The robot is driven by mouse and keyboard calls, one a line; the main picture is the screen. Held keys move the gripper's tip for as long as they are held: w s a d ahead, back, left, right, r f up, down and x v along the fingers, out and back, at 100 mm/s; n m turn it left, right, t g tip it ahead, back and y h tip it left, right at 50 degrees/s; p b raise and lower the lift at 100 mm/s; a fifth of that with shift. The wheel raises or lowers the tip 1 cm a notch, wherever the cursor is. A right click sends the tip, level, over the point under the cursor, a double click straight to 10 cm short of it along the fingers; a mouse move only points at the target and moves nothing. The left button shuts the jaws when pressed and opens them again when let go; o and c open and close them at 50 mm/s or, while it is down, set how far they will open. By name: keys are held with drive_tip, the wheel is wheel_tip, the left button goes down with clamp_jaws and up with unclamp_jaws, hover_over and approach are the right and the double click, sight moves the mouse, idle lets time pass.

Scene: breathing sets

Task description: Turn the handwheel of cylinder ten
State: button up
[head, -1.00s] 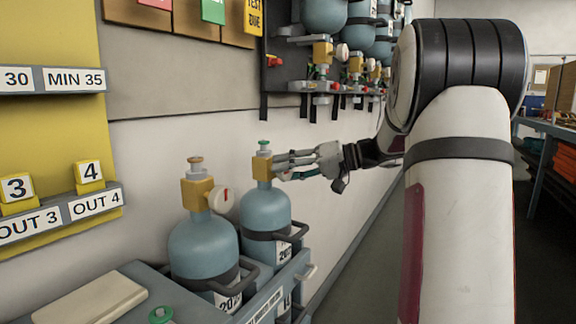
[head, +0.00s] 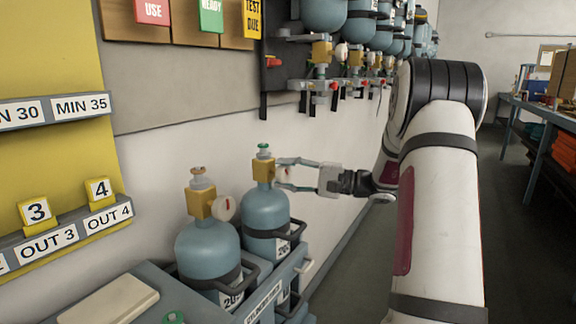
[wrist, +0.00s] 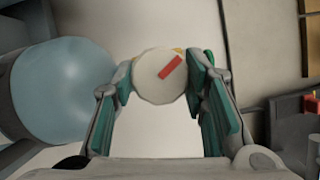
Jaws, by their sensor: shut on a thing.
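Two blue cylinders stand side by side at the left centre of the head view. The farther cylinder (head: 265,211) has a yellow valve block (head: 263,170) with a green knob (head: 264,148) on top. A white round disc with a red mark (wrist: 159,76) sits on the block's right side; I cannot tell whether it is handwheel or gauge. My gripper (head: 281,176) has one finger above and one below this disc, and is shut on it. In the wrist view the green-padded fingers flank the disc. The cylinder's number is not readable.
The nearer cylinder (head: 208,249) has a brown knob and its own white disc (head: 224,209). Both stand in a grey rack with black bars. More cylinders hang on the wall rack (head: 330,84) above. A bench (head: 540,110) stands at right; the floor between is clear.

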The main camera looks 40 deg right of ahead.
drive_tip(key=m+p, duration=0.1)
drive_tip(key=m, duration=0.1)
drive_tip(key=m+t+p, duration=0.1)
drive_tip(key=m+p, duration=0.1)
drive_tip(key=shift+s+m+t, duration=0.1)
drive_tip(key=shift+m+t, duration=0.2)
drive_tip(key=shift+m, duration=0.1)
drive_tip(key=shift+f+m+t+p, duration=0.15)
drive_tip(key=shift+m+t+p, duration=0.45)
drive_tip(key=shift+m+p, duration=0.6)
drive_tip(key=shift+m, duration=0.3)
drive_tip(key=o, duration=1.2)
drive_tip(key=shift+f, duration=0.1)
drive_tip(key=shift+c, duration=0.2)
drive_tip(key=v, duration=1.1)
drive_tip(key=shift+s+d, duration=0.2)
drive_tip(key=shift+s, duration=0.2)
